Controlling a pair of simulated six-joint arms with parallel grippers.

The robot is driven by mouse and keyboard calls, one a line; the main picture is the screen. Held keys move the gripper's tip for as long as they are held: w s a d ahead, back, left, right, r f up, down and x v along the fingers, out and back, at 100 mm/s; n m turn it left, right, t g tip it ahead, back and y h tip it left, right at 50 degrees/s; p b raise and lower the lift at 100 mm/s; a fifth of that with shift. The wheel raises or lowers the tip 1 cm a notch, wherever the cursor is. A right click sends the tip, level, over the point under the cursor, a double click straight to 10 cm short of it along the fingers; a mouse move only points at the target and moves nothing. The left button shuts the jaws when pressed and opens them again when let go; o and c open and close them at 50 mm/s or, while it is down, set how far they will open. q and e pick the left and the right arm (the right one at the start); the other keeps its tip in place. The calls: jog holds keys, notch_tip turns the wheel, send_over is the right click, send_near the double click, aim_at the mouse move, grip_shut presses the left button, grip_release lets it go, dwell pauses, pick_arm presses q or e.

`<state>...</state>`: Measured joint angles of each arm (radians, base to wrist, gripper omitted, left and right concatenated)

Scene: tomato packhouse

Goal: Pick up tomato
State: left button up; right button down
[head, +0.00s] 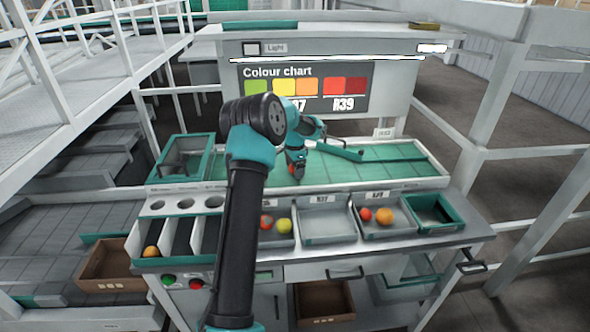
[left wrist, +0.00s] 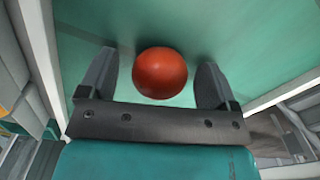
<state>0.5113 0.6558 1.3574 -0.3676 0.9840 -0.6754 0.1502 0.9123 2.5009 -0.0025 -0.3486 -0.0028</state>
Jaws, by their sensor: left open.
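A round red-orange tomato (left wrist: 160,73) rests on the green surface in the left wrist view. My left gripper (left wrist: 157,62) is open, with one finger on each side of the tomato and a visible gap at both sides. In the head view my left gripper (head: 297,172) points down over the green sorting tray (head: 345,172), and a small bit of red (head: 291,169) shows at its fingers. Most of the tomato is hidden there by the gripper. My right gripper is in neither view.
Bins along the front hold red and yellow tomatoes (head: 284,226) and red and orange ones (head: 385,216). The bin between them (head: 328,225) looks empty. A teal bar (head: 340,151) lies on the tray. A colour chart panel (head: 305,86) stands behind.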

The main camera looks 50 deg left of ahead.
pick_arm(q)
jog(key=c, duration=0.8)
jog(key=shift+r, duration=1.75)
jog(key=s+d+r, duration=0.1)
jog(key=s+d, duration=0.9)
jog(key=d, duration=0.2)
jog(key=shift+s+r, duration=0.25)
